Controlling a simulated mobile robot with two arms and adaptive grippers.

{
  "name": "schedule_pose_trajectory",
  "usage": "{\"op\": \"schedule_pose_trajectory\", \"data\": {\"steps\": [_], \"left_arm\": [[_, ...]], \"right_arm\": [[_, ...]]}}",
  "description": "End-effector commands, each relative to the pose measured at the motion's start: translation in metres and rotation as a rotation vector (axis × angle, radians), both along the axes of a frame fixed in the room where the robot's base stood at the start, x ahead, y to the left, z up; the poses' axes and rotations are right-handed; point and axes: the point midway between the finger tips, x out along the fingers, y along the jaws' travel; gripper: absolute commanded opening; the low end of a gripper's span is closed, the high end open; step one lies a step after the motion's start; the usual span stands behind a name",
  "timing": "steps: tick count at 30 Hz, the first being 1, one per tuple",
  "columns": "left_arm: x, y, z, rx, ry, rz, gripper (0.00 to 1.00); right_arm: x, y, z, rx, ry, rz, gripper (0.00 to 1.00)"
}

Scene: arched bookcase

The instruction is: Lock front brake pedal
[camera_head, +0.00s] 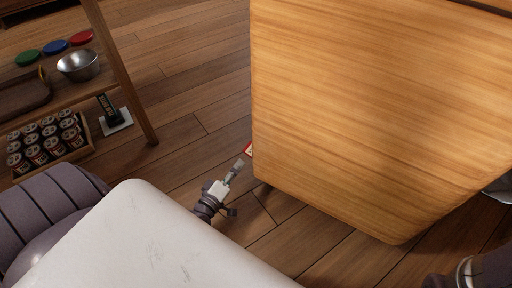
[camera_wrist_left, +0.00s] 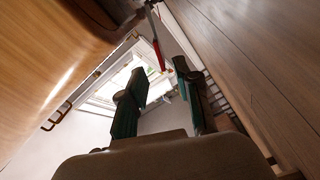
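A small red piece (camera_head: 248,149), probably the brake pedal, shows at the left edge of the large wooden cabinet, mostly hidden behind it. In the left wrist view, a thin red bar (camera_wrist_left: 158,55) hangs from the cabinet's underside, just beyond my fingertips. My left gripper (camera_head: 237,167) is low beside the cabinet's lower left corner, close to the red piece. In the left wrist view my left gripper (camera_wrist_left: 160,70) has its fingers apart with nothing held between them. I cannot tell whether it touches the red bar. My right gripper is not in view.
The wooden cabinet (camera_head: 370,110) fills the right and rises close beside my left gripper. A shelf (camera_head: 130,85) at left holds a metal bowl (camera_head: 78,65), coloured discs and a tray. A crate of cans (camera_head: 45,140) sits low there. Wooden floor (camera_head: 190,90) between is clear.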

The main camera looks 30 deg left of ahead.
Motion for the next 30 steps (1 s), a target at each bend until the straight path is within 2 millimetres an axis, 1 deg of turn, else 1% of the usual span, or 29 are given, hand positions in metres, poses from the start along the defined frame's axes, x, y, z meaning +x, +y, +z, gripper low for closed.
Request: {"op": "schedule_pose_trajectory", "data": {"steps": [1,9,12,15,21,29,30], "left_arm": [[0.012,0.001,-0.003,0.001,-0.007,-0.001,0.32],[0.070,0.002,-0.004,0.001,-0.007,-0.001,0.32],[0.088,0.003,-0.003,0.002,-0.006,-0.001,0.32],[0.101,0.003,-0.002,0.002,-0.005,-0.001,0.32],[0.114,0.004,0.000,0.003,-0.004,-0.001,0.32],[0.115,0.004,0.001,0.003,-0.002,-0.002,0.32],[0.115,0.004,0.001,0.003,-0.002,-0.002,0.29]], "right_arm": [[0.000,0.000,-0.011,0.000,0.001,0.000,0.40],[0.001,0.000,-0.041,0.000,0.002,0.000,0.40],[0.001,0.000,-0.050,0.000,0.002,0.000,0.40],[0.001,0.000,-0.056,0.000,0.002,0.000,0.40],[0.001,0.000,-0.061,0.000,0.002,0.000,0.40],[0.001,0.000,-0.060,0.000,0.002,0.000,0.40],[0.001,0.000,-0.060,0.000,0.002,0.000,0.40]]}}
